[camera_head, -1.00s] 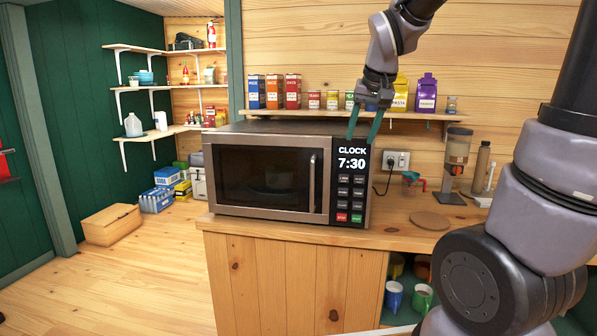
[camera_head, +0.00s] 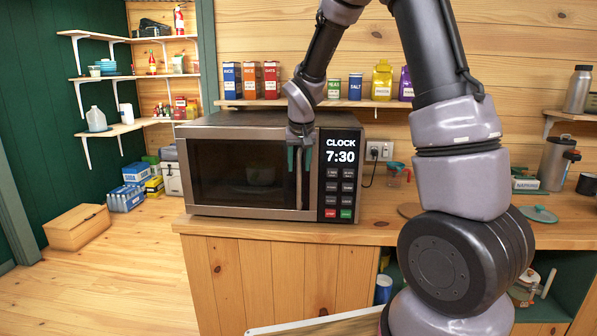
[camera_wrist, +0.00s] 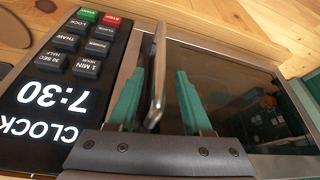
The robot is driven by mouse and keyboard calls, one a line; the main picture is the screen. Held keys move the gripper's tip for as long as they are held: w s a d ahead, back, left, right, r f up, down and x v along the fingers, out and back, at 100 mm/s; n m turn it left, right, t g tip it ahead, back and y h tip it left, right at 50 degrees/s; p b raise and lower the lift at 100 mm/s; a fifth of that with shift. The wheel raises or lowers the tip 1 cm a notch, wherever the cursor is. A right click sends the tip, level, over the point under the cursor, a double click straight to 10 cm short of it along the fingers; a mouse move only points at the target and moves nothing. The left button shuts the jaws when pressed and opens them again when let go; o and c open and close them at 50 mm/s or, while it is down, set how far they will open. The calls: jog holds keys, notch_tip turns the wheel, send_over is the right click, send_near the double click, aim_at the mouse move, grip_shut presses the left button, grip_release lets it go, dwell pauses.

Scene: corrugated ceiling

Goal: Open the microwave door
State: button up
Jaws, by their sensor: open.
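The microwave (camera_head: 262,122) stands on the wooden counter with its dark glass door (camera_head: 238,176) shut. Its upright metal door handle (camera_head: 299,190) is at the right side of the door, beside the keypad panel (camera_head: 339,178) showing 7:30. My gripper (camera_head: 299,168) is in front of the door at the handle's upper part. In the wrist view my gripper (camera_wrist: 159,76) is open, with one green finger on each side of the handle (camera_wrist: 156,80). A gap shows between the handle and the right finger; the left finger is very close, and I cannot tell whether it touches.
A shelf (camera_head: 385,103) with boxes and jars runs above the microwave. A wall socket (camera_head: 378,151) with a cord is to its right.

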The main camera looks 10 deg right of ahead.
jog(key=shift+x, duration=1.4)
grip_shut()
dwell(0.4)
